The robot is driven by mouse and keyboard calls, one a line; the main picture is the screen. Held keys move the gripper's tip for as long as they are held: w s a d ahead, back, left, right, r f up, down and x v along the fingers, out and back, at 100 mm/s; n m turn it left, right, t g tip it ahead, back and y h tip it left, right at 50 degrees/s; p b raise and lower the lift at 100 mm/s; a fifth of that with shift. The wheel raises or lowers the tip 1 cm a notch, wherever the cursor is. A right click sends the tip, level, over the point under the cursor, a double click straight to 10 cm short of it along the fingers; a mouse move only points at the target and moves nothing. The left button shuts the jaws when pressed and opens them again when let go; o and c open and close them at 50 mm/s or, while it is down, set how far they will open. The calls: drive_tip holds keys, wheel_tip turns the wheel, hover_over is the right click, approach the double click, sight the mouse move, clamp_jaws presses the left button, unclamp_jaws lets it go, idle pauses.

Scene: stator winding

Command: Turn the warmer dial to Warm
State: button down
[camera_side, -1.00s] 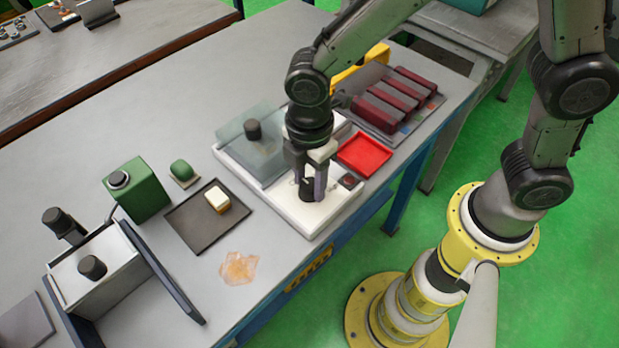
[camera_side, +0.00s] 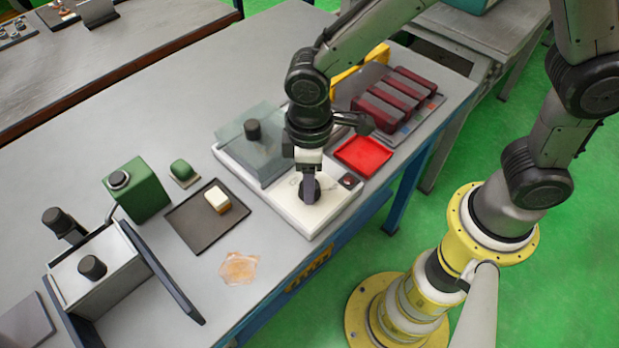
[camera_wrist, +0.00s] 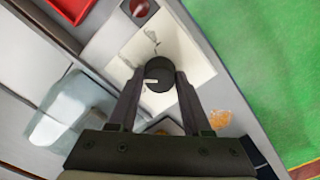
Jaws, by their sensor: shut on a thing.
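The warmer (camera_side: 323,212) is a white flat box on the grey bench, with a clear lid over its left part. Its round black dial (camera_wrist: 158,73) stands on the white top, with a light mark on it in the wrist view. My gripper (camera_side: 309,194) points down and is shut on the dial, one finger on each side of it. In the side view the fingers hide much of the dial. Faint markings (camera_wrist: 150,38) lie on the white top near the dial, too small to read.
A red tray (camera_side: 363,155) and a small black block with a red button (camera_side: 350,181) are close by. A clear lid with a black knob (camera_side: 252,130) stands left of my gripper. A dark tray with a yellowish block (camera_side: 216,198) lies further left. An orange translucent patch (camera_side: 239,268) is near the front edge.

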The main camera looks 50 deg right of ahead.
drive_tip(key=shift+r+m, duration=0.1)
drive_tip(key=shift+m, duration=1)
drive_tip(key=shift+c, duration=1.7)
unclamp_jaws()
wheel_tip(320, 180, up, 14)
